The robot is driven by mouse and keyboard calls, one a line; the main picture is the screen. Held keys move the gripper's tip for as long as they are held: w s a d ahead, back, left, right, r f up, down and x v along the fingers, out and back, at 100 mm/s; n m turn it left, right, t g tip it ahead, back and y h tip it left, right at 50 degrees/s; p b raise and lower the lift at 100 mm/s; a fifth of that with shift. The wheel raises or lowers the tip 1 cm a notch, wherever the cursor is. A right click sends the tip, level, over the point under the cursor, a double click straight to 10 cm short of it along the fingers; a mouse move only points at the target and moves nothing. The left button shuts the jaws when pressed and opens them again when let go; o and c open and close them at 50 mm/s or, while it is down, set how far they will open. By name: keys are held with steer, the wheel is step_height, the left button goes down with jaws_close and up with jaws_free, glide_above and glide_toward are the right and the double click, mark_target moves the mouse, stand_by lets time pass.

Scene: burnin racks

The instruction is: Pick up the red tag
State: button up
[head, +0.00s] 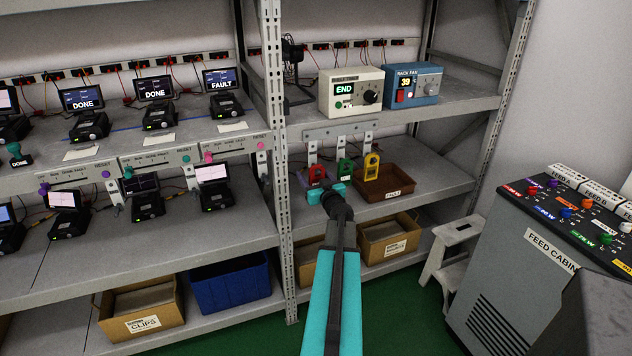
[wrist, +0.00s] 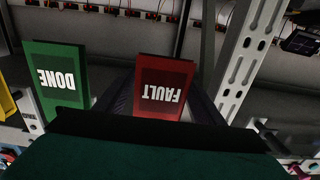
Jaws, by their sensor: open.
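The red tag (head: 317,173) hangs on the rack's middle level, next to the upright post. In the wrist view the red tag (wrist: 163,85) reads FAULT upside down and is near the middle. My gripper (head: 325,189) is open in front of it. In the wrist view its dark fingers (wrist: 163,97) show on either side of the tag, and the gripper body hides the tag's lower edge. I cannot tell whether either finger touches it.
A green DONE tag (wrist: 58,80) hangs close beside the red one, with a yellow tag (head: 371,168) beyond it. A brown tray (head: 392,197) is on the shelf to the right. The perforated rack post (head: 275,140) stands close on the left.

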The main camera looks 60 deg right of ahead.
mark_target(317, 177)
steer(key=c, duration=1.1)
steer(key=shift+r, duration=0.15)
steer(key=shift+r+b, duration=0.45)
steer(key=shift+r, duration=0.2)
steer(key=b+v, duration=0.3)
steer(key=v, duration=0.7)
steer(key=shift+s+a, duration=0.15)
steer(key=shift+a, duration=0.05)
steer(key=p+v, duration=0.2)
steer(key=p, duration=0.1)
steer(key=shift+s+a+r, duration=0.1)
steer(key=shift+s+a, duration=0.05)
steer(key=shift+s, duration=0.15)
